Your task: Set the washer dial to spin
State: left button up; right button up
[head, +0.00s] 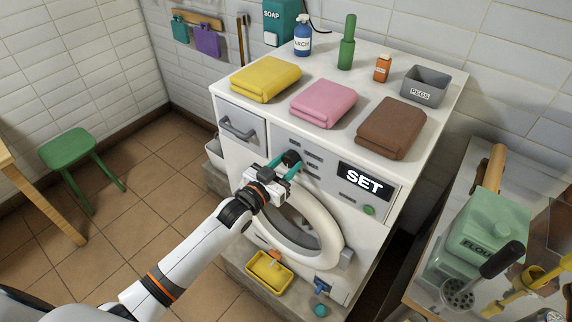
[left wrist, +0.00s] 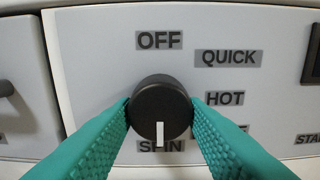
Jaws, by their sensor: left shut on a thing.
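The washer (head: 318,170) is a white front-loading machine with a round door and a display reading SET (head: 364,181). Its black dial (left wrist: 161,108) sits on the front panel, and it also shows in the head view (head: 291,157). My left gripper (left wrist: 161,112) is shut on the dial, with a teal finger on each side. The dial's white mark points straight down at the SPIN label (left wrist: 160,147), which the mark partly covers. OFF (left wrist: 160,40) is above; QUICK and HOT are on the right. One label below HOT is mostly hidden by a finger. My right gripper is not in view.
Folded yellow (head: 265,78), pink (head: 323,102) and brown (head: 391,133) towels lie on the washer top, with bottles and a grey PEGS box (head: 425,86) behind. A green START button (head: 368,210) is below the display. A yellow tray (head: 269,271) is below the door.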

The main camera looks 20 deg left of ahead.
pick_arm(q)
jog(key=o, duration=1)
jog(key=shift+c, duration=0.2)
jog(key=b+v, duration=0.1)
jog(key=v, duration=1.1)
jog(key=shift+b, duration=0.4)
